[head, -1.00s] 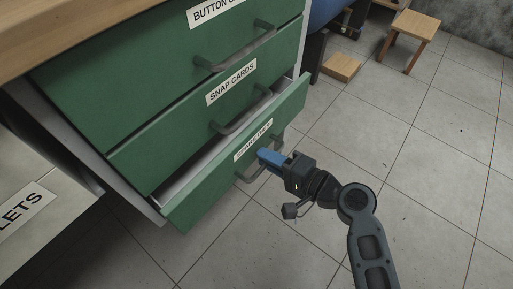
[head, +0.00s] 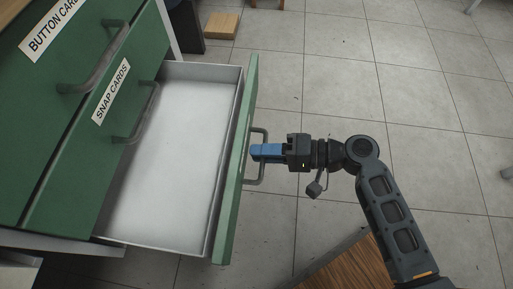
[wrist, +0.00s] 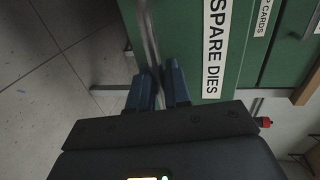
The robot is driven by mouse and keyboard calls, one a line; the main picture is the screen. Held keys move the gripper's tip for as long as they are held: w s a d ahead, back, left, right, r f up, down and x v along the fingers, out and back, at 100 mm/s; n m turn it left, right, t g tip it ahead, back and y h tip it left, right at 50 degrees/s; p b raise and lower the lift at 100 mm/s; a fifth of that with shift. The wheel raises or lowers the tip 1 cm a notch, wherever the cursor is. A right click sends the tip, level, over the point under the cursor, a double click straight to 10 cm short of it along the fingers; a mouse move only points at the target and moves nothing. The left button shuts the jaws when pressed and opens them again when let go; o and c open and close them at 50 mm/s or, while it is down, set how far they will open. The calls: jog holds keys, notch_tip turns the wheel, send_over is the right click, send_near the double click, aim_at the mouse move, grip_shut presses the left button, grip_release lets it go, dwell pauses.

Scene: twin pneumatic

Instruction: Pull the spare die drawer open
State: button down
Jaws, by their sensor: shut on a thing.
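The spare die drawer (head: 160,150) is the bottom drawer of a green cabinet and stands well open. Its inside is pale and looks empty. Its green front (head: 238,170) faces right, and its "SPARE DIES" label (wrist: 213,45) reads in the wrist view. My gripper (head: 257,152) is shut on the drawer's grey bar handle (head: 262,137). In the wrist view the blue fingers of my gripper (wrist: 160,82) lie on either side of the handle bar (wrist: 149,35).
Above it, the "SNAP CARDS" drawer (head: 120,115) and the "BUTTON CARDS" drawer (head: 80,40) are shut, with handles sticking out. A wooden surface (head: 335,265) lies at the bottom, near my arm. Tiled floor (head: 400,90) is clear to the right.

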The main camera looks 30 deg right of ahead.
jog(key=c, duration=1.3)
grip_release()
jog(key=p+v, duration=0.2)
jog(key=v, duration=0.5)
jog(key=shift+s+d, duration=0.25)
jog(key=shift+d, duration=0.05)
